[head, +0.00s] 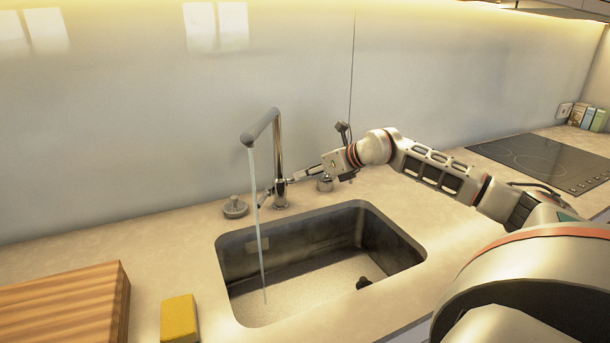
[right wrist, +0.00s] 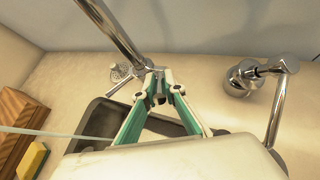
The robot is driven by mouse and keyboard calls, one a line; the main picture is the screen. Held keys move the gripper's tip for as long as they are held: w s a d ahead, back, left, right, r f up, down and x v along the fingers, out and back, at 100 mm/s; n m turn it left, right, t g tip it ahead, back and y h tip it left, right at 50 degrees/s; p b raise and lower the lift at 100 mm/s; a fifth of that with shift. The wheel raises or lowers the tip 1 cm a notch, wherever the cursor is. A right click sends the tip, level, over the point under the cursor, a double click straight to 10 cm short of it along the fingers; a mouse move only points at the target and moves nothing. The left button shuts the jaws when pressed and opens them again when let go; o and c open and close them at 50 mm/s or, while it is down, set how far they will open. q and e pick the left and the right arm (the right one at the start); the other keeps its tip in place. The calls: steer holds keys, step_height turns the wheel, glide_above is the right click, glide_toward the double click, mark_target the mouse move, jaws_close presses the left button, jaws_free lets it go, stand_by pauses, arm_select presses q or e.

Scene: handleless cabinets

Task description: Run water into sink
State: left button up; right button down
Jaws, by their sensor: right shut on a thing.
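The chrome faucet (head: 278,150) stands behind the sink, its grey spout pointing toward the basin. A thin stream of water (head: 259,225) runs from the spout into the sink (head: 238,262); it also crosses the left of the right wrist view (right wrist: 50,134). My right gripper (head: 286,183) is at the low part of the faucet, by its lever. In the right wrist view its fingertips (right wrist: 158,90) are closed together at the faucet's base, with the thin faucet lever (right wrist: 119,88) sticking out to the left. The exact contact is partly hidden. My left gripper is out of view.
A soap dispenser (right wrist: 245,77) stands right of the faucet, close to my right wrist. A round grey knob (head: 235,207) is left of the faucet. A yellow sponge (head: 179,319) and wooden board (head: 65,305) lie front left. A cooktop (head: 545,160) is at right.

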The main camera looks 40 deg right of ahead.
steer(key=c, duration=2.1)
jaws_free()
steer(key=shift+s+d+r, duration=0.2)
steer(key=shift+s, duration=0.2)
steer(key=shift+s+d+r, duration=0.15)
steer(key=shift+s+d, duration=0.05)
steer(key=shift+s, duration=0.2)
steer(key=shift+s+r, duration=0.4)
steer(key=shift+s, duration=0.1)
steer(key=shift+a+r, duration=0.15)
steer(key=shift+a, duration=0.1)
steer(key=v, duration=0.9)
steer(key=shift+d, duration=0.2)
